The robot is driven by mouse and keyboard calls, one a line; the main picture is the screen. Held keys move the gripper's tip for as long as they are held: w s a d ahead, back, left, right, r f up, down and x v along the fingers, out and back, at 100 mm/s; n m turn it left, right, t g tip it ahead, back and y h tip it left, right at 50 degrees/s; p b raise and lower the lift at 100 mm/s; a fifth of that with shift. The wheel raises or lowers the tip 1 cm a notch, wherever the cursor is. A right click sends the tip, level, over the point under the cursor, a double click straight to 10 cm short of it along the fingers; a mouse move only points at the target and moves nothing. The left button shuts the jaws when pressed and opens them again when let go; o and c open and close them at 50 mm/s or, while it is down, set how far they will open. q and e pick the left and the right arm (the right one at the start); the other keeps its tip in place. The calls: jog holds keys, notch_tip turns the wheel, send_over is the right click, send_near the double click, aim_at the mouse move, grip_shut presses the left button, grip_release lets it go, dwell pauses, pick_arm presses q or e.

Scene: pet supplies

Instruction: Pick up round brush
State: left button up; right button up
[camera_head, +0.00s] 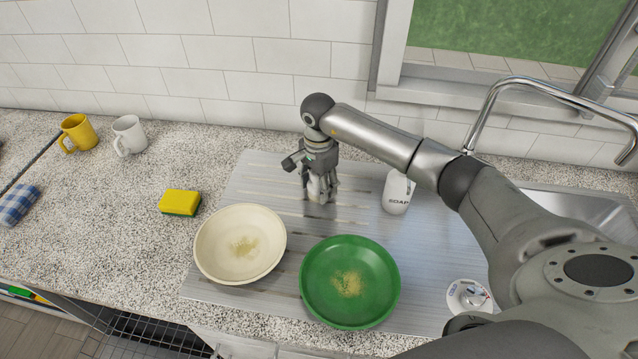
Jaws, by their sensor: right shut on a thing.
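My right gripper (318,188) points down over the ribbed metal drainboard, behind the two bowls. It is shut on a small pale thing (316,186), which I take to be the round brush. The fingers hide most of it, so its shape is unclear, and I cannot tell whether it touches the drainboard. My left gripper is not in view.
A cream bowl (207,246) and a green bowl (313,291), both with crumb-like residue, stand in front. A white soap container (397,192) is right of the gripper. A yellow sponge (180,202), two mugs (78,133) (129,135) and a faucet (489,100) stand around.

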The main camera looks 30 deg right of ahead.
jog(key=shift+c, duration=1)
jog(key=shift+r, duration=0.1)
jog(key=shift+r+b, duration=0.5)
jog(key=shift+b, duration=0.1)
jog(key=s+d+r+b, duration=0.2)
jog(key=s+r+b, duration=0.4)
jog(key=s+r, duration=0.5)
jog(key=shift+s+r, duration=0.4)
jog(key=shift+s, duration=1.05)
